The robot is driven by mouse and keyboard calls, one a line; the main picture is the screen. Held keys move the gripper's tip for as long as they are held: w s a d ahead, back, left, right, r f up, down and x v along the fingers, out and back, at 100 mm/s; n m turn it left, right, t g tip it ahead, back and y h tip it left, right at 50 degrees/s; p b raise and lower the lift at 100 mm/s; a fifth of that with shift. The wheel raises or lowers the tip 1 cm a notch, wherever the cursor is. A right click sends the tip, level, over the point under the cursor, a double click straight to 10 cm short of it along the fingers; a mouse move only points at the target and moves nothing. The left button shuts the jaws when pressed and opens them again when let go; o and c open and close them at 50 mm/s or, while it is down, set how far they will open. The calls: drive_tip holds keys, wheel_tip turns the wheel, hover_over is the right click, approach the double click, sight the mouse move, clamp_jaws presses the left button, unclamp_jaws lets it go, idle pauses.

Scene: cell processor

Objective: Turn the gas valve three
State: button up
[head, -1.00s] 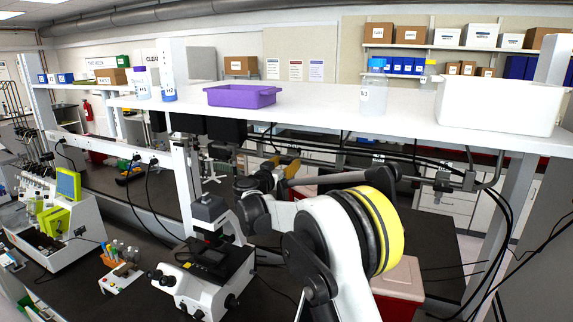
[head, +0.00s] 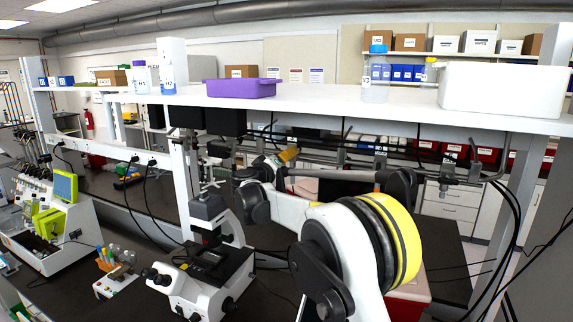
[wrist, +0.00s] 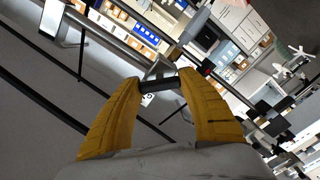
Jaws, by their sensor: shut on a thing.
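My gripper (wrist: 161,83) has two yellow fingers, shut on a short dark handle (wrist: 159,86) between their tips in the wrist view. A grey metal fitting (wrist: 159,70) shows just beyond it, so this looks like a gas valve; its number is not readable. In the head view my gripper (head: 287,156) is small, at the pipe line under the white shelf, and the arm hides much of it; the held valve is not clear there. Other gas valves (head: 447,176) hang from the pipe to the right.
The white shelf (head: 330,106) runs above my arm and carries a purple tray (head: 240,88), a white bin (head: 502,90) and bottles. A microscope (head: 205,265) stands on the dark bench at left. Black cables (head: 510,220) hang at right.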

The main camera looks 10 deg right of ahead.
drive_tip(key=n+b, duration=0.1)
drive_tip(key=n, duration=0.3)
drive_tip(key=shift+n+b, duration=0.3)
drive_tip(key=shift+b, duration=0.05)
drive_tip(key=shift+n+b, duration=0.5)
drive_tip(key=shift+n, duration=1.5)
drive_tip(key=o, duration=1.2)
drive_tip(key=v, duration=1.2)
